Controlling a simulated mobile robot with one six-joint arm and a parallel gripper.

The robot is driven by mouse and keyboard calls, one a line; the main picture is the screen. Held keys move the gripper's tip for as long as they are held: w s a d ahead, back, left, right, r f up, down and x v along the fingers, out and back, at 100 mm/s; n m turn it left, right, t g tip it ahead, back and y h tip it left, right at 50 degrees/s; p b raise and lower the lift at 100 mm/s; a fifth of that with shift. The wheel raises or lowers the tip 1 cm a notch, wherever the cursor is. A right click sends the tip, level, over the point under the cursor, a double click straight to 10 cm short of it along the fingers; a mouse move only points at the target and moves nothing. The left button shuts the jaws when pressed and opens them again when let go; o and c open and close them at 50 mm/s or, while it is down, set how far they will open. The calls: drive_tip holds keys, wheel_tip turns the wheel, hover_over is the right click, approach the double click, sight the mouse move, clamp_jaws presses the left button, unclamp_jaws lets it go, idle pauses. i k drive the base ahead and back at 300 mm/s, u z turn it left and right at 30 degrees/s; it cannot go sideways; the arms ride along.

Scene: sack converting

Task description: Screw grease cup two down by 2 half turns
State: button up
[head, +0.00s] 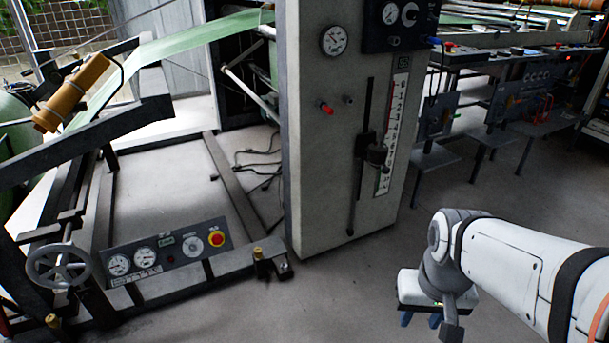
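Two small brass fittings that look like grease cups sit on the dark unwind frame. One brass cup (261,264) stands upright at the right end of the front rail, beside the grey column. The other brass cup (55,324) is at the lower left, below the handwheel. I see no number that tells which is cup two. My gripper (420,320) is at the lower right, pointing down under my wrist. Its blue fingertips look apart, with nothing seen between them. It is well to the right of both cups and touches neither.
A gauge panel with a red stop button (217,239) is on the front rail between the cups. A handwheel (60,268) stands at left. The grey column (322,150) carries a scale and slider. Bare floor lies between column and gripper.

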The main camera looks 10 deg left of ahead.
sight(258, 250)
drive_tip(key=z, duration=0.1)
drive_tip(key=i, duration=1.2)
drive_tip(key=u, duration=0.95)
drive_tip(key=i, duration=0.5)
drive_tip(key=z, duration=0.15)
